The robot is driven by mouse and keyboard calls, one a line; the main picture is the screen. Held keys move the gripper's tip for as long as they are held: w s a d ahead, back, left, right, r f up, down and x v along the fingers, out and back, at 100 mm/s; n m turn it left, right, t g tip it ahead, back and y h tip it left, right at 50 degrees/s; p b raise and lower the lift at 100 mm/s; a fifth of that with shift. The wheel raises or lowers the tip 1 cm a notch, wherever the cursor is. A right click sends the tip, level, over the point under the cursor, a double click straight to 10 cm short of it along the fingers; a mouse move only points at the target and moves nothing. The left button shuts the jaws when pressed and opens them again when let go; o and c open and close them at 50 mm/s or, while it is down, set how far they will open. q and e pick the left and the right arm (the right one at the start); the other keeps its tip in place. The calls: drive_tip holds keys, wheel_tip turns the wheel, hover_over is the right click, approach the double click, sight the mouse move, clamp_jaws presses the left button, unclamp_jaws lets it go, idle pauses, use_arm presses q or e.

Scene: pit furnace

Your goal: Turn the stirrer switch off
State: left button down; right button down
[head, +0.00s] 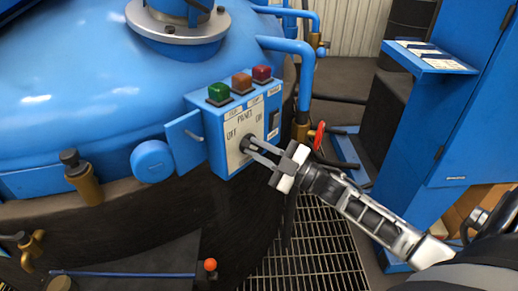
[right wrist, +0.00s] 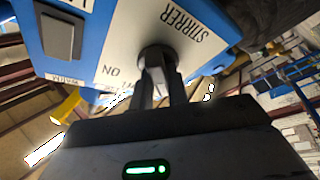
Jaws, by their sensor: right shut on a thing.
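The stirrer switch is a small dark round knob (head: 245,143) on the pale front plate of a blue control box (head: 217,143). OFF is marked to its left and ON to its right. In the right wrist view the knob (right wrist: 157,56) sits beside the words STIRRER and ON. My right gripper (head: 248,148) reaches in from the lower right and is shut on the knob. Its two fingers (right wrist: 160,82) grip the knob from both sides. The fingers cover much of the knob, so I cannot tell which way it points. My left gripper is not in view.
Green (head: 219,92), brown and red buttons top the box. A blue flap (head: 185,140) juts out left. A blue pipe (head: 306,75) runs behind.

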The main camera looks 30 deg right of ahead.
idle(0.4)
drive_tip(key=c, duration=1.4)
unclamp_jaws()
drive_tip(key=shift+o, duration=0.2)
drive_tip(key=shift+s, duration=0.1)
drive_tip(key=b+v, duration=0.1)
drive_tip(key=v, duration=1.4)
drive_tip(key=shift+s+d, duration=0.25)
drive_tip(key=shift+s, duration=0.1)
drive_tip(key=shift+a+f+h, duration=0.1)
drive_tip(key=shift+h, duration=0.2)
drive_tip(key=s+a+f+m+g+h+p, duration=0.1)
drive_tip(key=a+f+m+g+h, duration=0.1)
drive_tip(key=a, duration=0.6)
drive_tip(key=s+a+f+m+g+h, duration=0.2)
drive_tip(key=a+f+m+g, duration=0.1)
drive_tip(key=a+m, duration=0.4)
drive_tip(key=s+a+f+m+g+h+p, duration=0.1)
drive_tip(key=a+f+m, duration=0.3)
drive_tip(key=a, duration=0.4)
drive_tip(key=shift+s+a+f+m+g+h+p, duration=0.35)
drive_tip(key=shift+g+h, duration=0.35)
drive_tip(key=shift+h, duration=0.2)
